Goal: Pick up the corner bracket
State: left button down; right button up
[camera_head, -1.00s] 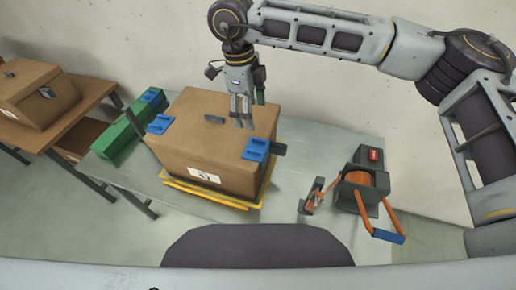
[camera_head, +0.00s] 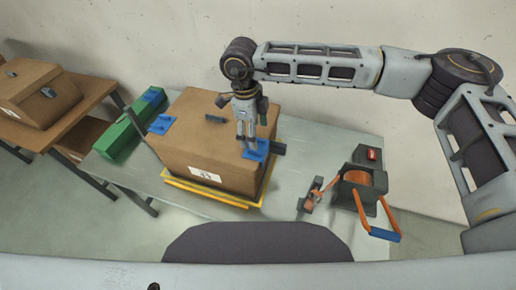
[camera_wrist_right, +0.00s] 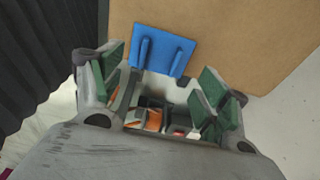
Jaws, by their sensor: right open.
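A blue corner bracket (camera_head: 262,150) sits on the near right corner of the cardboard box (camera_head: 195,152). It also shows in the right wrist view (camera_wrist_right: 162,50), with two raised ribs, at the box edge. My right gripper (camera_head: 247,145) is at this bracket, pointing down, its fingers partly covering it in the head view. The right wrist view shows its green-padded fingers (camera_wrist_right: 160,82) spread, with the bracket ahead between them and nothing held. Contact with the bracket cannot be told. A second blue bracket (camera_head: 161,124) is on the box's left corner. My left gripper is out of view.
The box stands on a yellow base (camera_head: 210,191) on a grey table (camera_head: 285,195). A green bin (camera_head: 125,138) with a blue piece is at left. A strap dispenser (camera_head: 362,182) and a small tool (camera_head: 309,200) stand at right. Another box (camera_head: 38,92) is far left.

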jog(key=shift+f, duration=0.15)
jog(key=shift+f+p, duration=0.55)
jog(key=shift+f, duration=0.25)
jog(key=shift+s+d+f+p, duration=0.15)
jog(key=shift+f+p, duration=0.1)
jog(key=shift+f, duration=0.6)
jog(key=shift+w+d+f+p, duration=0.1)
jog(key=shift+f+p, duration=0.1)
jog(key=shift+f, duration=0.6)
jog(key=c, duration=1.1)
jog(key=shift+r, duration=0.15)
jog(key=shift+r+b, duration=1.2)
jog(key=shift+r, duration=3.7)
jog(key=shift+f, duration=0.1)
